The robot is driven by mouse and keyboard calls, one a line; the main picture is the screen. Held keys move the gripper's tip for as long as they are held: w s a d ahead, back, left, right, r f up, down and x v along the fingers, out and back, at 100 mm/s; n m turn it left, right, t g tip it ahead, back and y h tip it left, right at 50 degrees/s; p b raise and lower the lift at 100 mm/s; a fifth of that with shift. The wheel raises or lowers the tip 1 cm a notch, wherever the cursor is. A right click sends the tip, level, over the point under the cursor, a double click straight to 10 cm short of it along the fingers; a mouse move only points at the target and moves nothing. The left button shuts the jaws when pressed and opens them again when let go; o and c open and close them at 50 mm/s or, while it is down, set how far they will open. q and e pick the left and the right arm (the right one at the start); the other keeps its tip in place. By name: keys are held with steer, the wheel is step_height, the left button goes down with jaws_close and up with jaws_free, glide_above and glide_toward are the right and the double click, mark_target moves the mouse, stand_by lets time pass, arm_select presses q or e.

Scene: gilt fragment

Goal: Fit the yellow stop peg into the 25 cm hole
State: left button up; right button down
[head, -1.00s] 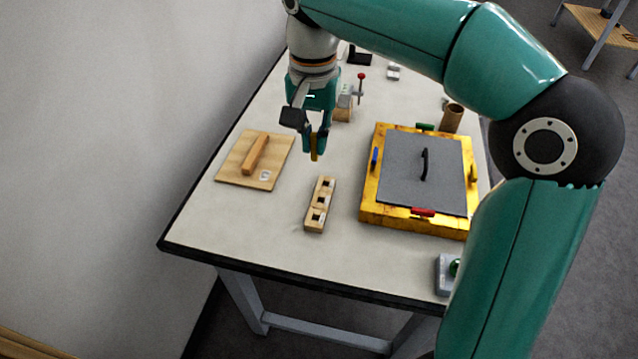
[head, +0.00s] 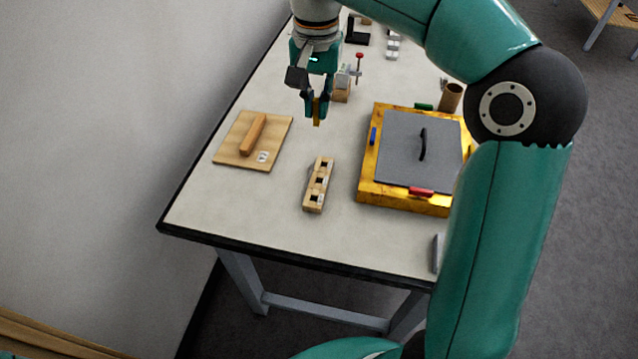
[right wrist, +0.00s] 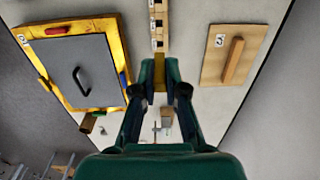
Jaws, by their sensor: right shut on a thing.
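The yellow stop peg (head: 317,113) points down between the fingertips of my right gripper (head: 317,103), which is shut on it. The peg also shows in the right wrist view (right wrist: 160,73), between the two fingers. A long wooden block (head: 321,172) with three dark square holes lies on the table, nearer the front than the peg in the head view. In the right wrist view the block (right wrist: 159,30) lies just beyond the fingertips. The peg is apart from the block and appears raised above the table. Hole markings are too small to read. My left gripper is out of view.
A yellow crate (head: 400,200) with a grey handled lid (head: 405,160) stands right of the block. A wooden board (head: 230,150) with a raised bar lies left. A red-knobbed clamp (head: 357,72) and a brown cup (head: 450,98) stand behind. The table (head: 260,210) is clear in front.

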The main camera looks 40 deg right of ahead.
steer(key=w+d+f, duration=0.1)
steer(key=b, duration=0.1)
glide_above(319, 172)
steer(key=s+a, duration=0.1)
steer(key=s, duration=0.1)
step_height(319, 172, down, 14)
steer(key=shift+a+f, duration=0.15)
steer(key=shift+f, duration=2.35)
steer(key=shift+f+b, duration=0.2)
steer(key=shift+b, duration=0.1)
steer(key=c, duration=1.2)
jaws_free()
steer(key=shift+r, duration=0.1)
steer(key=shift+r, duration=0.1)
